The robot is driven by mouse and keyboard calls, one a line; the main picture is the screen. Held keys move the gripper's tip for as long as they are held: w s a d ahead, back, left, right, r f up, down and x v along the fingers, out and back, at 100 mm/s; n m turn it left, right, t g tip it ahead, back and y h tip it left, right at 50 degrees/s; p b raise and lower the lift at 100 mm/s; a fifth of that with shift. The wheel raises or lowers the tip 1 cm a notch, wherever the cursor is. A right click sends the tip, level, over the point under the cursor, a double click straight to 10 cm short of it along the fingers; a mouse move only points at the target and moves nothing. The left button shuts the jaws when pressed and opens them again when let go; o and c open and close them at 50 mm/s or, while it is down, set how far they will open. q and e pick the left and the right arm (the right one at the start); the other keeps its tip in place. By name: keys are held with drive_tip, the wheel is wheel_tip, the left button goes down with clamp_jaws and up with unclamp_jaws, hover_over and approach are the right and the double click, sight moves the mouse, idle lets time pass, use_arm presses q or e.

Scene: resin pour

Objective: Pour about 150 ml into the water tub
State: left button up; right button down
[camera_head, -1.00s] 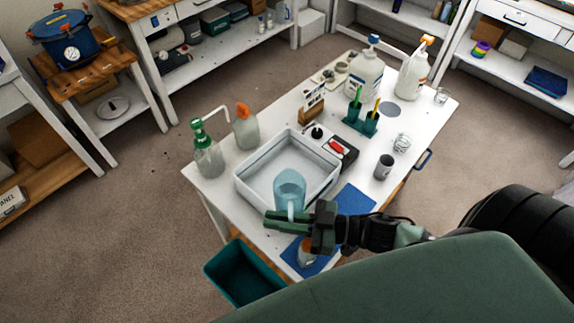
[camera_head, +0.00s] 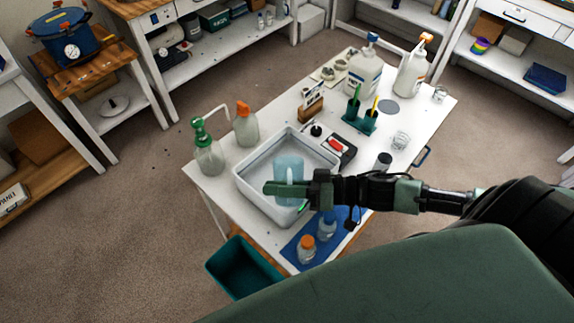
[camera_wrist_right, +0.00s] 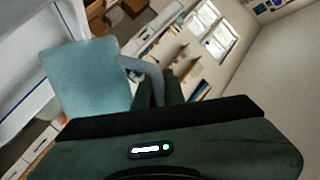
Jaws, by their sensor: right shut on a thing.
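The water tub (camera_head: 246,199) is a white rectangular basin on the white table in the head view. A translucent blue pitcher (camera_head: 289,166) is above the near right part of the tub. My right gripper (camera_head: 290,188) is shut on the pitcher's handle. The wrist view shows the pitcher's pale blue body (camera_wrist_right: 85,78) and its handle (camera_wrist_right: 150,75) at the fingers. The room looks strongly slanted in the wrist view. I cannot see a stream or tell the liquid level in the pitcher. My left gripper is not in view.
Spray-type bottles (camera_head: 208,152) (camera_head: 246,126) stand left of the tub. A blue mat (camera_head: 297,252) with an orange-capped jar (camera_head: 306,250) lies at the near edge. A black scale-like device (camera_head: 340,148) and a teal holder (camera_head: 358,118) are behind. A teal bin (camera_head: 240,270) stands below.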

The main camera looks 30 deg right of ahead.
sight(278, 169)
drive_tip(key=shift+w+d+r+m, duration=0.1)
drive_tip(key=shift+w+r+m, duration=0.1)
drive_tip(key=shift+m, duration=0.2)
drive_tip(key=shift+w+d+m, duration=0.1)
drive_tip(key=shift+w+m, duration=0.15)
drive_tip(key=shift+m, duration=0.05)
drive_tip(key=shift+w+d+m+g+b, duration=0.2)
drive_tip(key=shift+w+m+g+b, duration=0.3)
drive_tip(key=shift+m+b, duration=0.45)
drive_tip(key=shift+w+d+f+m+g+b, duration=0.1)
drive_tip(key=shift+w+d+m+g+b, duration=0.15)
drive_tip(key=shift+w+m+b, duration=0.3)
drive_tip(key=shift+w+d+f+m+g+b, duration=0.1)
drive_tip(key=shift+w+d+m+g+b, duration=0.15)
drive_tip(key=shift+m+b, duration=0.4)
idle(1.3)
drive_tip(key=shift+w+d, duration=0.1)
drive_tip(key=shift+w, duration=0.25)
drive_tip(key=shift+w+d+m, duration=0.1)
drive_tip(key=shift+w+m, duration=0.1)
drive_tip(key=shift+m, duration=0.15)
